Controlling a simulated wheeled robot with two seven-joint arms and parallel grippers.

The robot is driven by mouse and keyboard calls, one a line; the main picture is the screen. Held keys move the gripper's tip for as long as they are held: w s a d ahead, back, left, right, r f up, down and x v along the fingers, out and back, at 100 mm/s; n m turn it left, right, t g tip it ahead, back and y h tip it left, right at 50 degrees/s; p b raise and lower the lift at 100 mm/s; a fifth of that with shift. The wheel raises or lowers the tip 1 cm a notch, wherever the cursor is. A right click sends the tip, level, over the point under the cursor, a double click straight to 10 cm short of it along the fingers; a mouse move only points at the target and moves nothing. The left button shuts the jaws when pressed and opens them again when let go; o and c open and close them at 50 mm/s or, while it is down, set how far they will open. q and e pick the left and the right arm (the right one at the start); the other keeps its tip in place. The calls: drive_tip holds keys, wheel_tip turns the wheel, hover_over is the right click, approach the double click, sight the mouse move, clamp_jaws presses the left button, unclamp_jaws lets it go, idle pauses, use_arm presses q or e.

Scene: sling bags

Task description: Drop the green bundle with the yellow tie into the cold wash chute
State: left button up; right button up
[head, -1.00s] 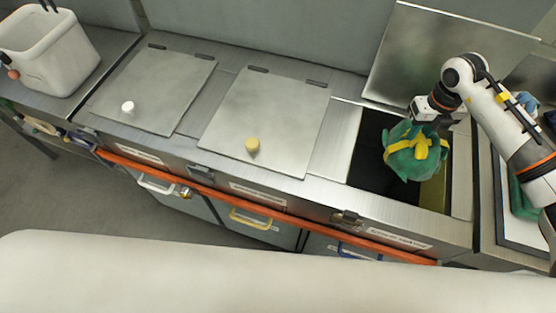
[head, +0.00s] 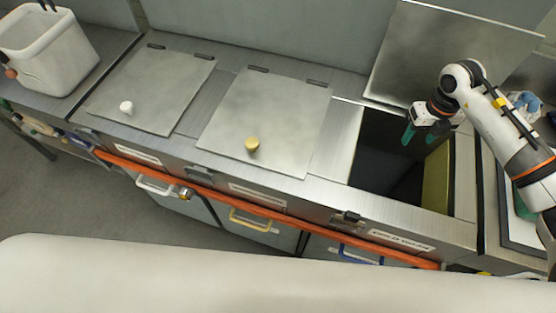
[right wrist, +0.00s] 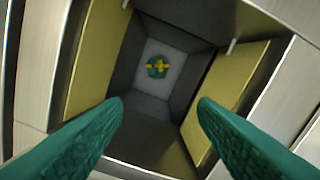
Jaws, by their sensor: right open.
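The green bundle with the yellow tie (right wrist: 158,67) lies at the bottom of the open chute in the right wrist view, well below the fingers. It is hidden in the head view. The open chute (head: 395,160) is the rightmost of three in the counter, with its lid (head: 440,55) raised at the back. My right gripper (head: 418,135) is open and empty above the chute opening. Its green fingers stand apart on either side in the right wrist view (right wrist: 160,115). My left gripper is not in view.
Two shut lids, one with a white knob (head: 126,107) and one with a tan knob (head: 252,144), lie to the left. A white bin (head: 50,55) stands at the far left. An orange rail (head: 220,193) runs along the counter front. A tray (head: 510,215) is at the right.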

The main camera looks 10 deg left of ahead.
wheel_tip(320, 180, up, 12)
drive_tip(key=b, duration=0.3)
idle(0.5)
